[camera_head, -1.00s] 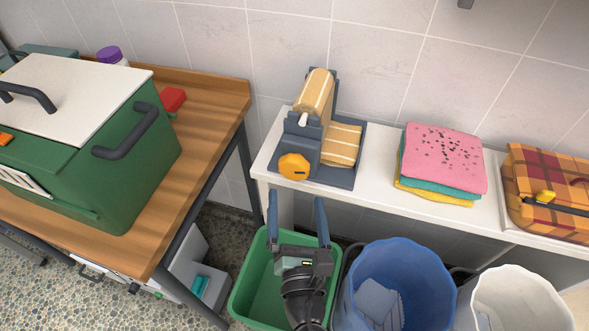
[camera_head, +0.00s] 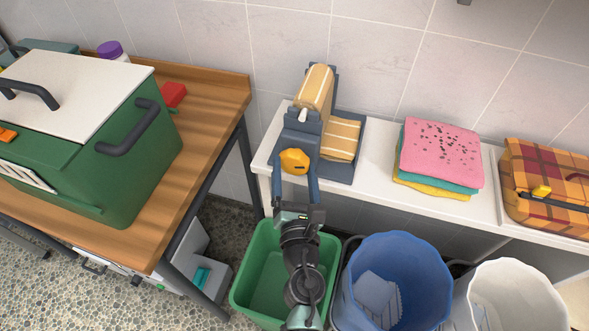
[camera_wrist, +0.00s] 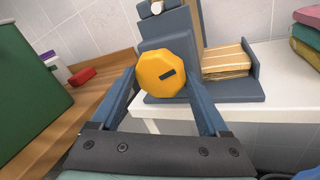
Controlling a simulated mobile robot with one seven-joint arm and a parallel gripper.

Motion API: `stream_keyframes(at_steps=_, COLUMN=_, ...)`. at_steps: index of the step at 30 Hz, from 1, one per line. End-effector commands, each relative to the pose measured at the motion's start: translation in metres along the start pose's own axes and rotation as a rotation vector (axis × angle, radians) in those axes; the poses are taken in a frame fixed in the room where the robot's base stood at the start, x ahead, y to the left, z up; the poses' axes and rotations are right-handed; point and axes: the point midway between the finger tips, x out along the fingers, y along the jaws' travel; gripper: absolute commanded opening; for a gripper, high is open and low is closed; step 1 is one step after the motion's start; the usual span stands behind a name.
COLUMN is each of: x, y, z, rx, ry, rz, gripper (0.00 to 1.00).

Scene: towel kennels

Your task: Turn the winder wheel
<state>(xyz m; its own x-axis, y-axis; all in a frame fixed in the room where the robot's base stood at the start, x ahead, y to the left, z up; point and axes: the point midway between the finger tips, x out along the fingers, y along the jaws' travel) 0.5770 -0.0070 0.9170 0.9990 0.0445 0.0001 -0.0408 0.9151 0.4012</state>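The winder wheel is an orange, many-sided knob (camera_head: 294,161) with a dark slot, on the front of the blue-grey winder (camera_head: 302,133). A striped tan towel roll (camera_head: 315,88) sits on top of the winder, and a striped towel (camera_head: 340,139) lies on its base. My gripper (camera_head: 294,182) is open, with one finger on each side of the wheel. In the wrist view the wheel (camera_wrist: 165,74) shows between the blue fingers, near their tips. I cannot tell whether the fingers touch it. Nothing is held.
The winder stands on a white shelf (camera_head: 373,190). Folded pink, teal and yellow towels (camera_head: 441,152) and a plaid case (camera_head: 545,190) are to its right. Green (camera_head: 262,290), blue (camera_head: 396,262) and white (camera_head: 512,285) bins stand below. A wooden table (camera_head: 205,130) with a green box (camera_head: 130,180) is left.

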Motion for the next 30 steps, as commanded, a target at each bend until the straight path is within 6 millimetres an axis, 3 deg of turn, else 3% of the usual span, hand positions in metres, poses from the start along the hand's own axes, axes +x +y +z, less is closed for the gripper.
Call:
stream_keyframes(at_steps=1, x=0.000, y=0.000, z=0.000, rx=0.000, ry=0.000, rz=0.000, gripper=0.68)
stream_keyframes(at_steps=9, x=0.000, y=0.000, z=0.000, rx=0.001, ry=0.000, rz=0.000, gripper=0.21)
stream_keyframes(at_steps=20, x=0.000, y=-0.002, z=-0.005, rx=0.066, ry=-0.023, rz=0.009, gripper=0.21)
stream_keyframes(at_steps=30, x=0.000, y=-0.004, z=-0.012, rx=0.309, ry=-0.108, rz=0.047, gripper=0.21)
